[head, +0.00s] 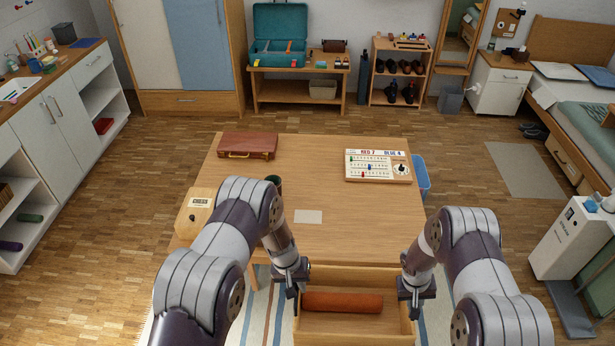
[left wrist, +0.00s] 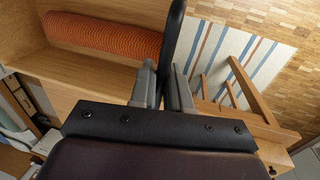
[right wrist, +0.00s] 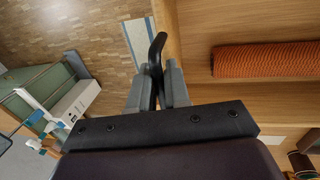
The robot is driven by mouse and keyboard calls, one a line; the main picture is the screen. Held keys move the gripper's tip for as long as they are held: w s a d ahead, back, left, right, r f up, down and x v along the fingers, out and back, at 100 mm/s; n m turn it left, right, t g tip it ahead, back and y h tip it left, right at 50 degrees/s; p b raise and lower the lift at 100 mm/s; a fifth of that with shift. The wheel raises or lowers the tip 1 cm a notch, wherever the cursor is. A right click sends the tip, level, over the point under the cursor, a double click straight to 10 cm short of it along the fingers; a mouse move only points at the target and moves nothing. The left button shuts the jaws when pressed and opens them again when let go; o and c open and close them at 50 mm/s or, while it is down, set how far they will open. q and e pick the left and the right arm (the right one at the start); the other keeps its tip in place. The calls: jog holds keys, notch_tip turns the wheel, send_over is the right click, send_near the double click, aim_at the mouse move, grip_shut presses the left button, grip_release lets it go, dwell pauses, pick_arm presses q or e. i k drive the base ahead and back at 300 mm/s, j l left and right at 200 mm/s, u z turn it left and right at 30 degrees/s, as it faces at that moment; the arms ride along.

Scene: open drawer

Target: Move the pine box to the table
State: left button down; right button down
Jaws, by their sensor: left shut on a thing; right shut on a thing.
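The pine box (head: 355,328) is an open light-wood box in front of the table (head: 350,240), its far side at the table's near edge. A ribbed orange roll (head: 342,302) lies inside it. My left gripper (head: 291,275) is shut on the black handle (left wrist: 175,40) at the box's left side. My right gripper (head: 416,290) is shut on the black handle (right wrist: 156,50) at its right side. The roll also shows in the left wrist view (left wrist: 100,35) and in the right wrist view (right wrist: 265,60). The box's underside is hidden, so I cannot tell its height.
On the table are a brown briefcase (head: 247,147), a scoreboard (head: 378,166), a pale card (head: 308,217), a small wooden device (head: 196,212) and a dark green cup (head: 274,181) partly behind my left arm. A striped rug (left wrist: 240,50) lies below.

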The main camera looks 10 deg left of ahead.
aim_at(359, 220)
jog(key=i, duration=1.4)
